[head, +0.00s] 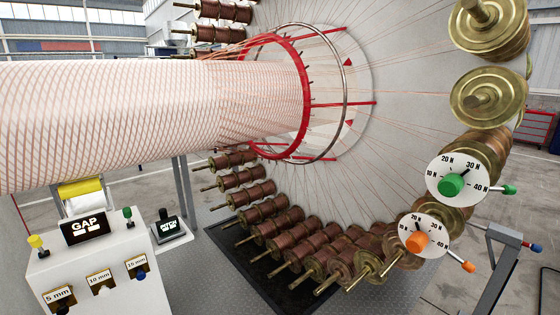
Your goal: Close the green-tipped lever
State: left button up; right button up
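The green-tipped lever (509,190) sticks out to the right from behind a white round dial (456,180) at the right of the head view. The dial has a green knob (451,186) at its centre and is marked 10 N to 40 N. The lever points roughly level, with its green tip outermost. Its inner end is hidden behind the dial. Neither of my grippers shows in the head view.
A similar dial with an orange knob (418,240) and an orange-tipped lever (468,266) sits just below. Brass spools (487,98) stand above. A grey metal stand (497,270) is at lower right. A GAP control box (95,262) stands at lower left.

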aim_at(506, 190)
jog(key=z, duration=1.45)
